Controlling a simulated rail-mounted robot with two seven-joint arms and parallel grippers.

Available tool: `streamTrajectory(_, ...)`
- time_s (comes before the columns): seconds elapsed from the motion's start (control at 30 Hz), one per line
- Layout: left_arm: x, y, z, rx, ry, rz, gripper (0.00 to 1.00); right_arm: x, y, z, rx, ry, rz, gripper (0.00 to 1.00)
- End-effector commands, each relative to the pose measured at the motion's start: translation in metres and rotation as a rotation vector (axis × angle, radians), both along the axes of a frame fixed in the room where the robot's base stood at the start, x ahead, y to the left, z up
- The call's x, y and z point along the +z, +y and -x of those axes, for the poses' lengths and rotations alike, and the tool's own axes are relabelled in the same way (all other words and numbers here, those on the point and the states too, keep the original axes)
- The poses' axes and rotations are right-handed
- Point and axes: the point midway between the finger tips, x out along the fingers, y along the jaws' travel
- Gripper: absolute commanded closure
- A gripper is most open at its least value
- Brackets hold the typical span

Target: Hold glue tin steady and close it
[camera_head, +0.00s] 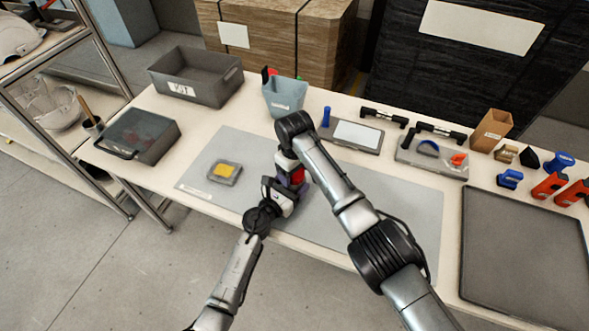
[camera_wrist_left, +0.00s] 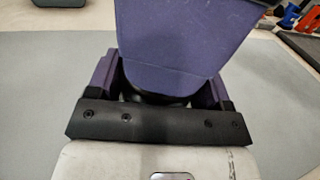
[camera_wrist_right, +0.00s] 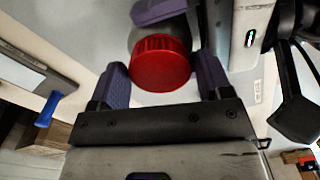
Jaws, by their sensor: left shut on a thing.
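The glue tin is mostly hidden between my grippers; its red lid (camera_wrist_right: 162,62) shows in the right wrist view, and a bit of red shows in the head view (camera_head: 298,175). My left gripper (camera_head: 284,190) is shut on the tin's dark body, low down, over the grey mat. My right gripper (camera_wrist_right: 162,80) comes from above, its purple fingers on either side of the red lid with narrow gaps, so it looks open. In the left wrist view a large purple shape, apparently a right finger, hides most of the tin between my left fingers (camera_wrist_left: 158,88).
The grey mat (camera_head: 405,205) is clear around the grippers, apart from a small tray (camera_head: 237,178) with a yellow item at left. Behind stand a light blue bin (camera_head: 285,98) and a grey tote (camera_head: 205,85). A dark tray (camera_head: 520,260) lies at right.

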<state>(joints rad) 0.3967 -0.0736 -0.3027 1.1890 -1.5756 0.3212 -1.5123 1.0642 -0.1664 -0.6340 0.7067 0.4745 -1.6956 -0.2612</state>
Motion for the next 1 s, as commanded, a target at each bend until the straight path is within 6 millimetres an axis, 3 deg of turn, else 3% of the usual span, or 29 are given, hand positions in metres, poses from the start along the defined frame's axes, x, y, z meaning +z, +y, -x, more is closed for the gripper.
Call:
streamTrajectory(0.43,-0.0003,0.0001,0.0001,0.0,0.0,0.0,0.93,0.0003,-0.0001,-0.0001,0.0,0.0,0.0,0.7)
streamTrajectory(0.57,-0.0003,0.0001,0.0001,0.0,0.0,0.0,0.93,0.0001,0.0006,0.0001,-0.07,0.0,-0.001,0.7)
streamTrajectory(0.8,-0.0003,0.0001,0.0001,0.0,0.001,-0.001,0.93,0.0002,0.0005,-0.0001,-0.451,0.0,-0.003,0.7)
streamTrajectory(0.97,-0.0004,0.0001,0.0001,0.0,0.001,-0.001,0.93,0.0004,-0.0001,-0.0004,-0.46,-0.001,0.0,0.7)
streamTrajectory(1.0,-0.0004,0.0,0.0001,0.0,0.001,-0.001,0.93,0.0004,-0.0001,-0.0004,-0.46,-0.001,0.0,0.39)
